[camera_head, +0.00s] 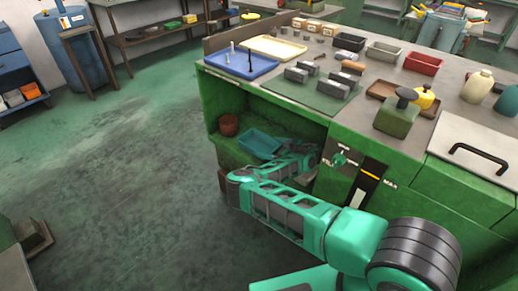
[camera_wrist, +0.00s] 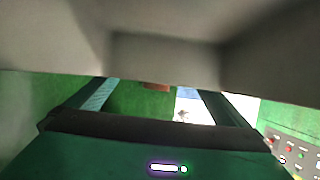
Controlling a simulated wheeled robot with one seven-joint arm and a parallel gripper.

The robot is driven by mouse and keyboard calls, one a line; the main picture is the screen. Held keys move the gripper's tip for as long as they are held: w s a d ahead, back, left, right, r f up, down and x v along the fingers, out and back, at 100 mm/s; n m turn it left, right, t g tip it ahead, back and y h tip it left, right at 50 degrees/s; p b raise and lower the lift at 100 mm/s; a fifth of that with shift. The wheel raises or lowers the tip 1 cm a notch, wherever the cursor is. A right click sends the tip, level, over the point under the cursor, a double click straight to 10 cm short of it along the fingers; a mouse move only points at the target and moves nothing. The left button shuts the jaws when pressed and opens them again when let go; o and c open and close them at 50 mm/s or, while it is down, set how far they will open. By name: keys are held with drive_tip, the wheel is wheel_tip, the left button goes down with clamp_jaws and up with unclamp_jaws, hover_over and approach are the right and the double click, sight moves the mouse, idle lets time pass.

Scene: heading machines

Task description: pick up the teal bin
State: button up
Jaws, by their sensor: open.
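The teal bin (camera_head: 258,143) is a shallow open tray. In the head view it sits in the open recess low in the green machine's front, just left of my forearm's far end. I cannot tell whether my arm touches it. My arm reaches into the recess, and its far end is partly hidden by the machine front. In the wrist view my gripper (camera_wrist: 153,87) has its two fingers apart, with a gap between them. No bin is clearly seen between the fingers there. A pale grey surface close to the camera fills the top of that view.
The green machine's worktop overhangs the recess and holds a blue tray (camera_head: 241,64), a cream tray (camera_head: 274,47) and several blocks. A lever panel (camera_head: 358,180) is right of the recess.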

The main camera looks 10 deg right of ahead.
sight(260, 149)
drive_tip(key=shift+x, duration=3.55)
drive_tip(key=shift+a+r, duration=0.1)
drive_tip(key=shift+r, duration=0.05)
drive_tip(key=c, duration=1)
drive_tip(key=shift+r, duration=0.15)
